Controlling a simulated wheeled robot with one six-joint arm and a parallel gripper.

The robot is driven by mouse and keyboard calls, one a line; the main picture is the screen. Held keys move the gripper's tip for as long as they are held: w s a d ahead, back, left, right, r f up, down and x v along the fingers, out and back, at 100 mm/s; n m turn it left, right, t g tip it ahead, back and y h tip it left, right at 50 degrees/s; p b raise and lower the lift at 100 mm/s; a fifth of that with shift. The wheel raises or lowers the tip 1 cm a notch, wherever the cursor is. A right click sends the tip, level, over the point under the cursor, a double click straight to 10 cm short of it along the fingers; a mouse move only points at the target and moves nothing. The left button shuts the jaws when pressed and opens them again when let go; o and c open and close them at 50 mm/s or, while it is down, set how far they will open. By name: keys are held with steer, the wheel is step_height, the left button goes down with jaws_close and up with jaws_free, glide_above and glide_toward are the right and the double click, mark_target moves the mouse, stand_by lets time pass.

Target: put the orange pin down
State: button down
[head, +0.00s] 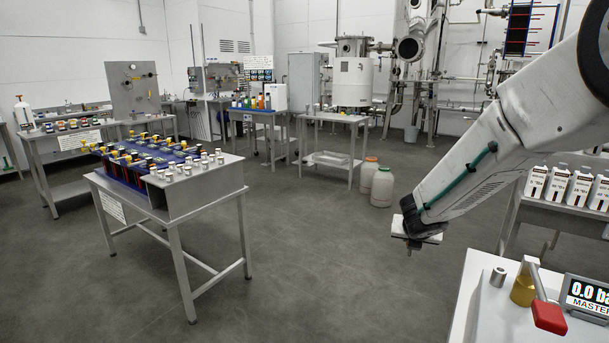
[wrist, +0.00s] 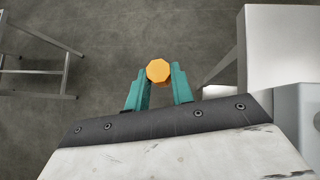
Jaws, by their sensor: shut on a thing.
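The orange pin (wrist: 158,71) shows in the wrist view as an orange, many-sided head between the two green fingertips of my gripper (wrist: 158,84). My gripper is shut on it and holds it above the bare grey floor. In the head view my gripper (head: 410,243) hangs at the end of the arm, right of the centre and out over open floor. The pin cannot be made out clearly in that view.
A white-topped bench (head: 480,268) stands at the lower right, with a small metal cylinder (head: 498,277), a red-handled valve (head: 549,316) and a pressure display (head: 587,297). Floor between is clear.

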steer(key=shift+s+a+f+n+y, duration=0.15)
steer(key=shift+a+f, duration=0.25)
steer(key=shift+f, duration=0.2)
steer(key=shift+s+a+f+n+y, duration=0.15)
steer(key=shift+a+f, duration=0.25)
steer(key=shift+f, duration=0.2)
